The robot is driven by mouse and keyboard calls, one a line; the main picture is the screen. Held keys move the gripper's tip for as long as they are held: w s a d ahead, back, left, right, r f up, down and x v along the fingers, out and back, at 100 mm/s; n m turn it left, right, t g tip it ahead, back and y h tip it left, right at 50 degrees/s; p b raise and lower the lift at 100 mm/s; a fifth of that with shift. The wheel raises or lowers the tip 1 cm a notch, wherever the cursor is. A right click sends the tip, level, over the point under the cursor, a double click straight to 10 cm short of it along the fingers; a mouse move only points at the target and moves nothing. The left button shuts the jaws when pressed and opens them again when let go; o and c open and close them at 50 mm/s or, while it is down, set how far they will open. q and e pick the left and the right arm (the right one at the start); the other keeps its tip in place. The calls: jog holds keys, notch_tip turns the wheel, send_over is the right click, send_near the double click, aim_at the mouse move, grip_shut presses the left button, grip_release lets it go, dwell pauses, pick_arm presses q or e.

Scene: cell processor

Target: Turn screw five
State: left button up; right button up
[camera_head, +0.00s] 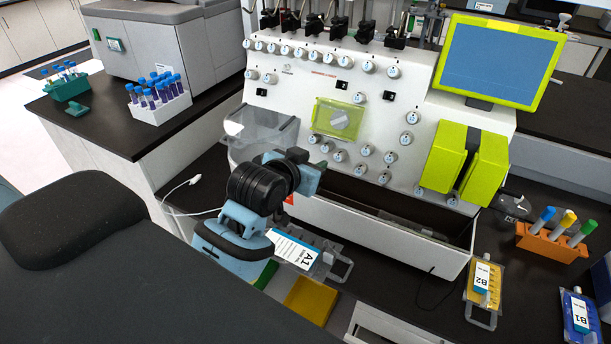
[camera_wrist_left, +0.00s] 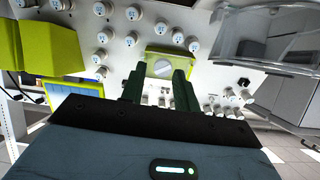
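The cell processor (camera_head: 300,85) is a tall white panel carrying several round white screws with blue labels, such as one in the lower row (camera_head: 340,155). My right gripper is not in view.
A clear box (camera_head: 262,140) sticks out at the panel's left. Yellow-green blocks (camera_head: 470,165) and a monitor (camera_head: 500,60) are at the right. Labelled bags A1 (camera_head: 297,250), B2 (camera_head: 485,285) and B1 (camera_head: 580,315) and an orange tube rack (camera_head: 550,243) are in front.

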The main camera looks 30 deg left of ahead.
pick_arm(q)
jog(key=shift+s+d+f, duration=0.15)
jog(key=shift+s+f, duration=0.65)
jog(key=shift+f, duration=0.05)
